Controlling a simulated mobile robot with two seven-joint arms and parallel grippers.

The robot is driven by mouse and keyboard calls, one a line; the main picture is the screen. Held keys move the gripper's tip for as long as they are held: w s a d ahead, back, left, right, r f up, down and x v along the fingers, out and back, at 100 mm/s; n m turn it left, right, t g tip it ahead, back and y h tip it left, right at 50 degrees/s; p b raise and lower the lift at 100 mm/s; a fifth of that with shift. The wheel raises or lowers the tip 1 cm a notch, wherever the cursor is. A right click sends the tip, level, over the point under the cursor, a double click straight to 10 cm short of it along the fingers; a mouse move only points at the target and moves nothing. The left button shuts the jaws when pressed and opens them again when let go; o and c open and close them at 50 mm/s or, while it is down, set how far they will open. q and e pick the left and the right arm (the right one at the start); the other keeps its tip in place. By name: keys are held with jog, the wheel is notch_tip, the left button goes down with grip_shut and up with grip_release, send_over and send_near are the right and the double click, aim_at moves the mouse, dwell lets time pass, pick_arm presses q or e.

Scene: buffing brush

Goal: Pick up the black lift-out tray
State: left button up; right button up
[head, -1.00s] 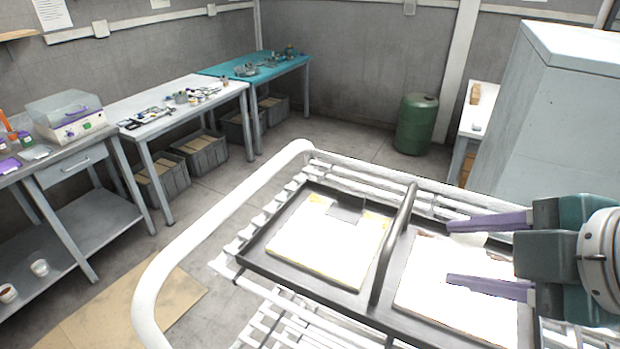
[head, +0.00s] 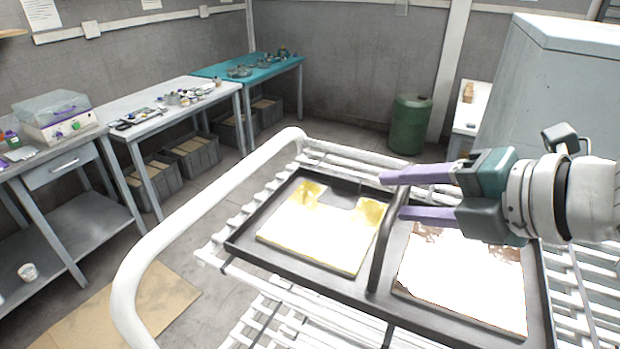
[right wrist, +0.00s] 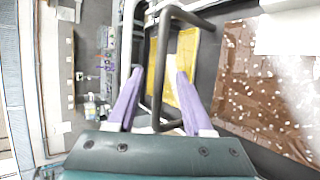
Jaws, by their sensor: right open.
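The black lift-out tray (head: 308,284) lies on the white slatted rack. In the right wrist view the handle (right wrist: 160,70) shows between the spread fingers of the right gripper (right wrist: 156,80). I cannot tell whether a finger touches it. My left gripper is not in view.
A white tubular rail (head: 190,215) curves around the rack's left side. A white workbench (head: 165,105) and a teal bench (head: 250,68) stand along the left wall. A green drum (head: 410,125) stands at the back, and a large grey cabinet (head: 545,85) at the right.

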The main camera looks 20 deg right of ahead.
jog(key=x, duration=0.1)
jog(key=p+x, duration=0.1)
jog(key=x, duration=0.2)
jog(key=shift+w+d+r, duration=0.15)
jog(key=shift+d, duration=0.2)
jog(key=shift+w+a+f, duration=0.15)
jog(key=shift+w+f, duration=0.15)
jog(key=shift+c, duration=0.4)
grip_shut()
jog(key=shift+r, duration=0.1)
dwell(0.4)
